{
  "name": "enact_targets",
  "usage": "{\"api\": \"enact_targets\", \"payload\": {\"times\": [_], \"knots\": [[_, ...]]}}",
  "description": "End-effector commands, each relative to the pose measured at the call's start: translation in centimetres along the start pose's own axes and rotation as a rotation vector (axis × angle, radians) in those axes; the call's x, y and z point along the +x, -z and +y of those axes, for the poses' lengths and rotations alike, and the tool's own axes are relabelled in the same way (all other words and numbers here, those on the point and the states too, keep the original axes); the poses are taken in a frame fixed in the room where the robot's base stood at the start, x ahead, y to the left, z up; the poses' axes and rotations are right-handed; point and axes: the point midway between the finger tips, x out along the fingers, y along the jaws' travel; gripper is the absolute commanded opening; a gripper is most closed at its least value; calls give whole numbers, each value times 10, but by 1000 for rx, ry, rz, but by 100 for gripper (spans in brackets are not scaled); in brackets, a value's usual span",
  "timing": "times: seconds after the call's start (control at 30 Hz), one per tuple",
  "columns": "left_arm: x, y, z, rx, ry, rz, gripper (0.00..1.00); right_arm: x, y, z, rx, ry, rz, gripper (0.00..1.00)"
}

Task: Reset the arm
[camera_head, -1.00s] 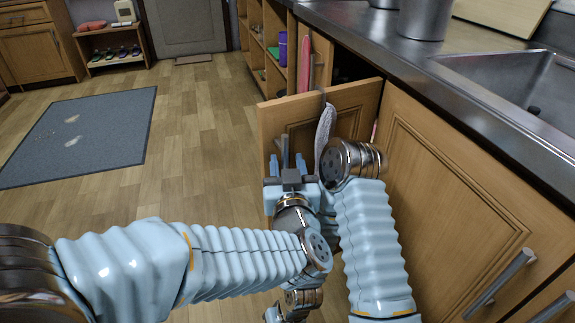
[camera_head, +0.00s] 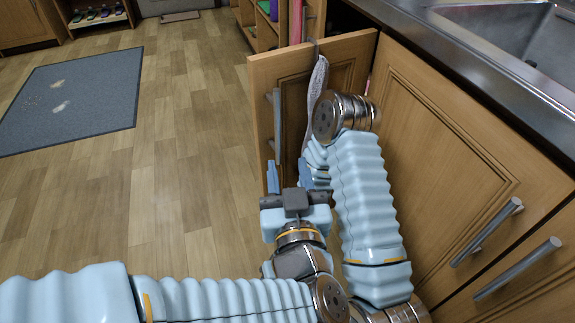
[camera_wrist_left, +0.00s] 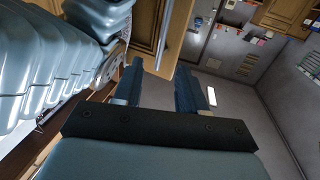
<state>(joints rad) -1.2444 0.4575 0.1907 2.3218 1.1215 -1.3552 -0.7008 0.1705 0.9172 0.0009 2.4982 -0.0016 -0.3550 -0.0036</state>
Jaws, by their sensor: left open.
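My left gripper (camera_head: 289,176) is open and empty in front of the open cabinet door (camera_head: 350,62), below the door's handle (camera_head: 277,125). Its two blue fingers also show spread apart in the left wrist view (camera_wrist_left: 160,86), with nothing between them. My right arm (camera_head: 365,190) rises just right of the left gripper and bends at a metal joint near the door. The right gripper does not show; the arm's far part is hidden behind the left gripper and its own joint.
A pale, long item (camera_head: 317,90) hangs over the open door's top edge, beside my right arm. A metal sink (camera_head: 490,35) is set in the counter at upper right. Closed cabinet fronts with bar handles (camera_head: 487,232) stand at right. The wooden floor at left is clear around a grey mat (camera_head: 75,98).

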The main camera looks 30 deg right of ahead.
Motion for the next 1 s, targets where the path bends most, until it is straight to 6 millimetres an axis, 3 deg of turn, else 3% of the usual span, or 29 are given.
{"api": "enact_targets", "payload": {"times": [0.33, 0.47, 0.57, 0.6, 0.73, 0.87, 0.9, 1.0], "knots": [[3, -2, -1, 0, 1, -5, 41, -1, 0, 0, 0, 0, 0, 43], [30, -23, -19, -3, 6, -66, 41, -6, 0, -3, -1, 1, -1, 43], [69, -66, -54, -19, 11, -187, 41, -15, -1, -7, -3, 2, -2, 43], [82, -89, -72, -34, 13, -254, 41, -19, -1, -9, -3, 3, -3, 43], [101, -178, -142, -115, 27, -514, 41, -31, -2, -15, -6, 5, -6, 43], [73, -267, -208, -248, 60, -804, 41, -42, -3, -21, -9, 7, -9, 43], [56, -291, -225, -298, 72, -893, 41, -45, -3, -23, -10, 8, -10, 43], [6, -339, -254, -428, 99, -1099, 41, -52, -4, -27, -12, 10, -11, 43]]}}
